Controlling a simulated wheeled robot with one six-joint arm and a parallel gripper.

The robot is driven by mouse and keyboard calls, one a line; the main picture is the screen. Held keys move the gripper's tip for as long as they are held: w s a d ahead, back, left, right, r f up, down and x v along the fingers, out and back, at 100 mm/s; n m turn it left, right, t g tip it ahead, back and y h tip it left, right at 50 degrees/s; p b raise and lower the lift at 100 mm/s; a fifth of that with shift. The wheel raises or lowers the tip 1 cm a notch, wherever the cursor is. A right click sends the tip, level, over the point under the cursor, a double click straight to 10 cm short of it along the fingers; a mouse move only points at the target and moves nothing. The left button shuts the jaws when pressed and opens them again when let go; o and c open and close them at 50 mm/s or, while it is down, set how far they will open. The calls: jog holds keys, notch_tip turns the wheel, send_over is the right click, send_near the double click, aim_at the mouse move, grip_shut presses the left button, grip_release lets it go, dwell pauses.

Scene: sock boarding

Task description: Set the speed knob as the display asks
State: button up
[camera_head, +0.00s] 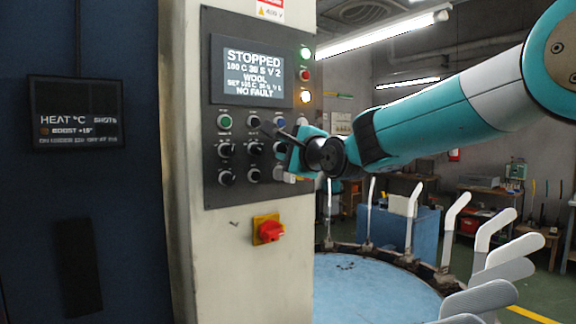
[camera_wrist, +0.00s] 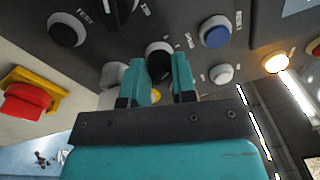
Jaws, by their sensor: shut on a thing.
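The display (camera_head: 250,72) on the grey control panel reads STOPPED, then "180 C 35 S V 2", WOOL, a smaller SET line hard to read, and NO FAULT. In the wrist view, my gripper (camera_wrist: 161,84) has its two teal fingers closed on either side of a black knob (camera_wrist: 158,58) with a pale rim. In the head view, my gripper (camera_head: 288,156) reaches the panel's right side and hides the knob it holds. The knob labels are too small to read, so I cannot tell from them which is the speed knob.
Other black knobs (camera_head: 226,150) and a green button (camera_head: 225,121) sit left of my gripper. A blue button (camera_wrist: 215,32) is close to it. A red switch on a yellow plate (camera_head: 268,229) is below. White sock forms (camera_head: 497,229) ring the blue round table (camera_head: 370,290).

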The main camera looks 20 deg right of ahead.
jog(key=shift+f+n+b, duration=0.1)
jog(key=shift+n+b, duration=1.3)
jog(key=shift+n, duration=0.2)
jog(key=o, duration=0.9)
jog(key=p+v, duration=0.7)
jog(key=v, duration=1)
jog(key=shift+s+d, duration=0.15)
jog(key=shift+s, duration=0.05)
